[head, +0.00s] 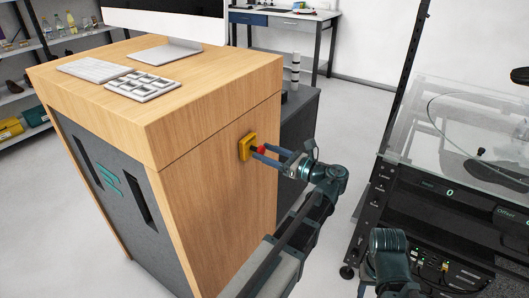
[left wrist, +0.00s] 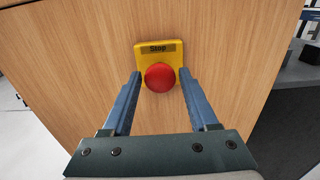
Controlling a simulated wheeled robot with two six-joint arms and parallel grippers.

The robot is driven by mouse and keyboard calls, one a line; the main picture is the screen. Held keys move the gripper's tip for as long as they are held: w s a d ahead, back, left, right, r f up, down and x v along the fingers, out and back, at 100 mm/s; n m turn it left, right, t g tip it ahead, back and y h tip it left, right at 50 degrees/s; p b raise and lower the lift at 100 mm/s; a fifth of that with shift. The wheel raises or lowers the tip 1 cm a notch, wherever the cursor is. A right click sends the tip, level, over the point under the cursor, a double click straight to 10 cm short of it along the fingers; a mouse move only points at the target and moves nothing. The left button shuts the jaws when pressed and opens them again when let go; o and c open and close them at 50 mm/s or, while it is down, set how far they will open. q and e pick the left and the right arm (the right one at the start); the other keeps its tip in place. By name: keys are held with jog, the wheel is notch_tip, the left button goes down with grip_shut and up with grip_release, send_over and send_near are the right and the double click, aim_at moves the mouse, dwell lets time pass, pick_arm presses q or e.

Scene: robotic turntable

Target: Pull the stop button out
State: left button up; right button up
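The red stop button (head: 260,150) sits on a yellow plate (head: 246,146) on the wooden side of the cabinet. In the left wrist view the round red button (left wrist: 159,77) stands below the word "Stop" on the yellow plate (left wrist: 143,52). My left gripper (head: 267,153) faces it. In the left wrist view, my left gripper (left wrist: 161,74) is open, one blue finger on each side of the button, with a small gap visible on both sides. My right gripper is not in view.
A keyboard (head: 94,69), a button pad (head: 143,86) and a monitor (head: 165,18) stand on the wooden cabinet top (head: 205,75). A dark machine with a clear cover (head: 460,120) stands at the right. Open floor (head: 350,130) lies between cabinet and machine.

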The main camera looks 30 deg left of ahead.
pick_arm(q)
jog(key=shift+o, duration=1)
jog(key=shift+d, duration=0.1)
jog(key=s+d, duration=0.1)
jog(key=d, duration=1.2)
jog(key=shift+d, duration=0.3)
